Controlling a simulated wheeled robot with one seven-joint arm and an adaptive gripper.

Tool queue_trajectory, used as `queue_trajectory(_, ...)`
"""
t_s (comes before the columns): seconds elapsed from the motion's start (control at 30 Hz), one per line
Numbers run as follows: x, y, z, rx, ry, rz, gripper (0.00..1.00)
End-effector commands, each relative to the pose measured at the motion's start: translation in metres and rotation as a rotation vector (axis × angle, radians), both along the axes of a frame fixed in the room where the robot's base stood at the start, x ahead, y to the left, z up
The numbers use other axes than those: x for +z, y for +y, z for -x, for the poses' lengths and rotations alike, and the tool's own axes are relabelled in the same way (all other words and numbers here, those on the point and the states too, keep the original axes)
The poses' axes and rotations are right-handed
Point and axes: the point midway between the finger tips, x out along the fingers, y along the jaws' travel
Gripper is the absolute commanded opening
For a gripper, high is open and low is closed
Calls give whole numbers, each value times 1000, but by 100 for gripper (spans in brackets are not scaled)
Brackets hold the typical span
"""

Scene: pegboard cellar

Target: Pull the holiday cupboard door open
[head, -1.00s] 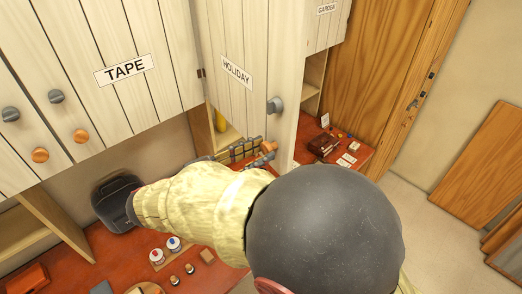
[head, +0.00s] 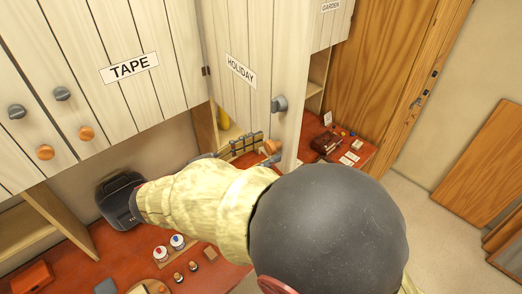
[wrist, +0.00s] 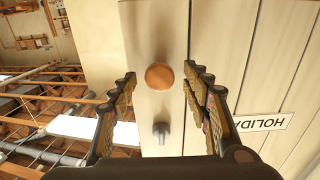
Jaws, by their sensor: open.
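The holiday cupboard door (head: 250,100) is pale planked wood with a HOLIDAY label, which also shows at the right of the wrist view (wrist: 265,122). My gripper (head: 250,148) is at the door's lower part, partly hidden by my arm. In the wrist view its fingers (wrist: 160,82) are open, one each side of the orange knob (wrist: 159,76), with gaps visible. The grey knob (wrist: 161,132) is nearer the palm.
The TAPE cupboard (head: 130,68) adjoins on the left, and the GARDEN cupboard (head: 331,8) on the right.

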Motion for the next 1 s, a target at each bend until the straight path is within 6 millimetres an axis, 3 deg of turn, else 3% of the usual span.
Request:
queue_trajectory(0.37, -1, 9, 5, 1, 1, 1, 48)
queue_trajectory(0.8, -1, 79, 50, 2, 1, 1, 48)
queue_trajectory(1.0, -1, 97, 62, 1, 1, 1, 48)
